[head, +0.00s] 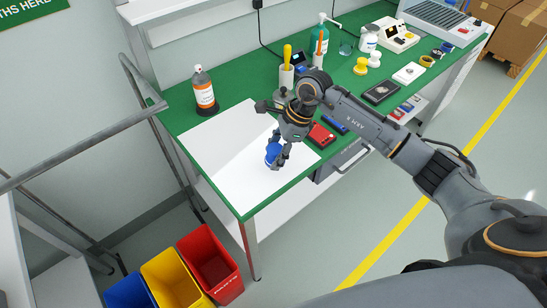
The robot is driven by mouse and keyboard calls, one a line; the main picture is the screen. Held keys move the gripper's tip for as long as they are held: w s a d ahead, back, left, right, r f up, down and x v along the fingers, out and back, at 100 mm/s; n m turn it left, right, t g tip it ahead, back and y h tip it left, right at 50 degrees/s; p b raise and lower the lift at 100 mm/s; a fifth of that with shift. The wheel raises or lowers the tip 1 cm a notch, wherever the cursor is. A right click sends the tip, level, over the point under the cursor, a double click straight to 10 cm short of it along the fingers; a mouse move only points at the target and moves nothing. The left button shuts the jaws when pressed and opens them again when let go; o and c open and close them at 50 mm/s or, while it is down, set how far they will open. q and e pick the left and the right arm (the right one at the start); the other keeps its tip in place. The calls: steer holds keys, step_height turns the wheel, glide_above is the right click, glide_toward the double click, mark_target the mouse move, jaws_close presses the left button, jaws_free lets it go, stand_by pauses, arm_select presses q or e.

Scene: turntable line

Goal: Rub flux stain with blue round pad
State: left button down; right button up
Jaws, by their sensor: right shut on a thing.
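My right gripper (277,157) is shut on the blue round pad (272,153), over the white sheet (217,150) at the near end of the green bench. I cannot tell whether the pad touches the sheet. I cannot make out a flux stain; the gripper and pad hide part of the sheet. My left gripper does not show.
A bottle with an orange label (204,90) stands at the sheet's back left. A red case (321,136) lies right of my gripper. Red (210,265), yellow (172,279) and blue bins stand on the floor. A metal railing (90,134) is at left.

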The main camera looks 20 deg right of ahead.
mark_target(273, 148)
steer(key=r, duration=0.2)
steer(key=r+p, duration=0.1)
steer(key=shift+w+d+r, duration=0.1)
steer(key=shift+w+d, duration=0.05)
steer(key=shift+d, duration=0.1)
steer(key=shift+a+r, duration=0.2)
steer(key=shift+r, duration=0.2)
steer(key=shift+d, duration=0.1)
